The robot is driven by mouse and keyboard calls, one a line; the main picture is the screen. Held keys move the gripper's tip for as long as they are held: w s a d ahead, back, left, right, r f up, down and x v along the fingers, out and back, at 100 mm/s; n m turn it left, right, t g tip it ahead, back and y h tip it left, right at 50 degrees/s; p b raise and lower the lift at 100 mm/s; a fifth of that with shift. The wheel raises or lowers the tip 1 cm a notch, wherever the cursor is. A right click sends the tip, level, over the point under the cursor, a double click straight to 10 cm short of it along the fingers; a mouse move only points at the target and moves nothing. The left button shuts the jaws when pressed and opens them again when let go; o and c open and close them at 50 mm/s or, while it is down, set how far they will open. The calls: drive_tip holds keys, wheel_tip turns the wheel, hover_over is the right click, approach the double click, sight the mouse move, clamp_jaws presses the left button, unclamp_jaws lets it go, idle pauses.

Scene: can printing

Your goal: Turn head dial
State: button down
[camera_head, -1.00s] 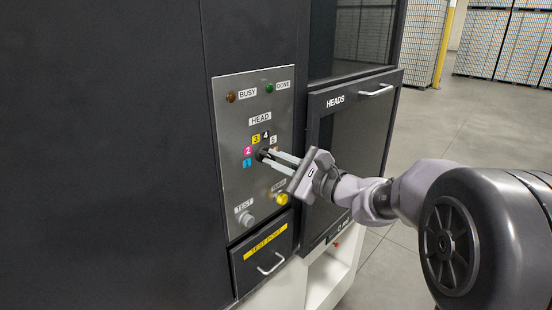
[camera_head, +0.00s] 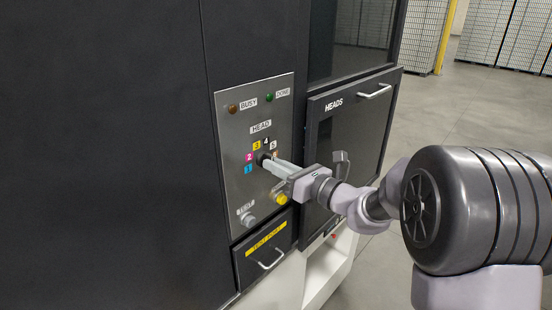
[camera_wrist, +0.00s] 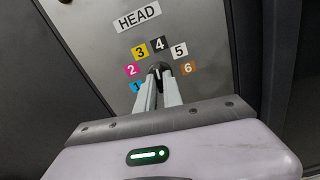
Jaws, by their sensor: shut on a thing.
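The head dial (camera_wrist: 159,72) is a small black knob on a grey metal panel (camera_head: 230,178), with numbered coloured labels 1 to 6 in an arc around it. In the head view the dial (camera_head: 262,157) shows at the tips of my gripper (camera_head: 267,161). In the wrist view my gripper (camera_wrist: 159,82) is shut on the dial, one finger on each side. A light mark on the dial's face appears to point up near label 4 (camera_wrist: 159,44). The fingers hide the dial's lower part.
Below are a yellow button (camera_head: 280,198), a grey button (camera_head: 248,220) and a drawer with a handle (camera_head: 270,261). The HEADS door (camera_head: 340,130) with its handle stands to the right. BUSY (camera_head: 232,109) and DONE (camera_head: 269,98) lamps look unlit. Open floor lies at right.

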drive_tip(key=shift+m+p, duration=0.75)
drive_tip(key=shift+m, duration=0.25)
drive_tip(key=c, duration=1.5)
unclamp_jaws()
